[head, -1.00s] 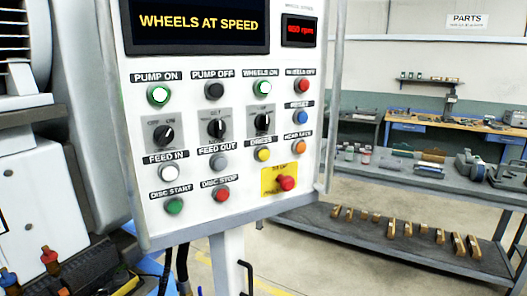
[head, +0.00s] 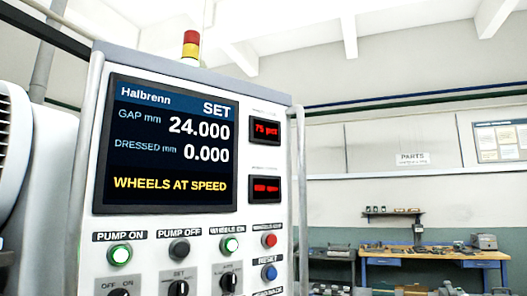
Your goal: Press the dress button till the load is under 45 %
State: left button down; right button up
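The control panel (head: 265,225) fills the left and middle of the head view. Its screen (head: 165,168) reads SET, gap 24.000 mm, dressed 0.000 mm and WHEELS AT SPEED. The upper small red display (head: 265,130) appears to read 75 pct; its label is too small to read. The lower red display (head: 265,189) is blurred. The pump on button (head: 120,255) and wheels on button (head: 229,245) glow green. The dress button is below the bottom edge of the view and hidden. Neither gripper is in view.
A stack light (head: 191,45) with red and yellow sections stands on the panel's top. Pale handrails run along the panel's sides. A blue-legged workbench (head: 435,258) and a PARTS sign (head: 412,159) are in the background at right.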

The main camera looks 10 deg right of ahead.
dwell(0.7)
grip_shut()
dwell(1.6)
